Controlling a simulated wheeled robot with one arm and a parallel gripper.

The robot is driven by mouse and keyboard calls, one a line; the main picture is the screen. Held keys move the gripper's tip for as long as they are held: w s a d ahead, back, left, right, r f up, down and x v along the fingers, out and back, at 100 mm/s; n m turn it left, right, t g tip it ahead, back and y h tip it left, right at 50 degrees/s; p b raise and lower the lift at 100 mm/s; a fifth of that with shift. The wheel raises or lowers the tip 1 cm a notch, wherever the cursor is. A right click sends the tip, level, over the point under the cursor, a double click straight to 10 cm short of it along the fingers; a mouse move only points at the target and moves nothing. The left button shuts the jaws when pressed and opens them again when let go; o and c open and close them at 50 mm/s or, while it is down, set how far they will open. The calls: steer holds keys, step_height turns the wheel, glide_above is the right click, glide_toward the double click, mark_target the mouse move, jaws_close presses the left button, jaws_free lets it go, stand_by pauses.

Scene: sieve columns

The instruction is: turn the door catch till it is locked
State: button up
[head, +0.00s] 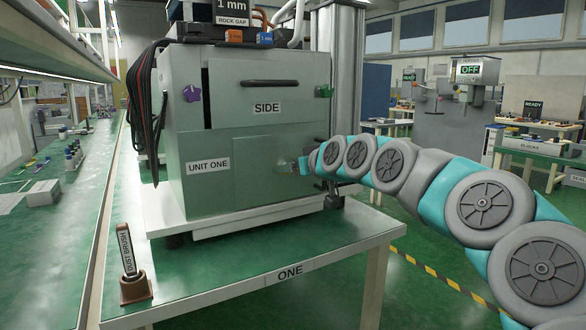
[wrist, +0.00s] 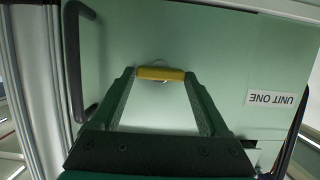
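The door catch (wrist: 160,73) is a yellow bar in front of a pale round plate on the green door (head: 262,150) of the unit. In the wrist view it lies level across the picture. My gripper (wrist: 159,76) has one dark green fingertip at each end of the bar, and both appear to touch it, so it looks shut on the catch lengthwise. In the head view my gripper (head: 291,166) is small at the door's lower right, and the catch is mostly hidden there.
A dark bar handle (wrist: 85,62) stands left of the catch in the wrist view. The UNIT ONE label (head: 208,166) is on the cabinet. A purple knob (head: 192,93) and a green knob (head: 324,91) sit higher up. A dust brush (head: 128,262) stands on the table (head: 290,272).

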steer(key=shift+o, duration=1.4)
steer(key=b+v, duration=0.1)
steer(key=v, duration=0.7)
steer(key=s+d+f+m+g+h, duration=0.1)
steer(key=s+d+f+g+h, duration=0.2)
steer(key=s+f, duration=0.75)
steer(key=s+d+f+g+h, duration=0.2)
steer(key=s+f+g, duration=0.2)
steer(key=s+f, duration=0.65)
steer(key=s+d+f+m+g+h, duration=0.1)
steer(key=s+d+f, duration=0.3)
steer(key=s, duration=0.4)
steer(key=s+d+f+m+g+h, duration=0.1)
steer(key=s+d+f+m+g, duration=0.2)
steer(key=s+f, duration=0.2)
steer(key=s+d+f+m+g+h, duration=0.1)
steer(key=s+d+f+g, duration=0.2)
steer(key=s, duration=0.9)
steer(key=shift+d+f+m, duration=0.4)
steer(key=shift+d+f, duration=0.4)
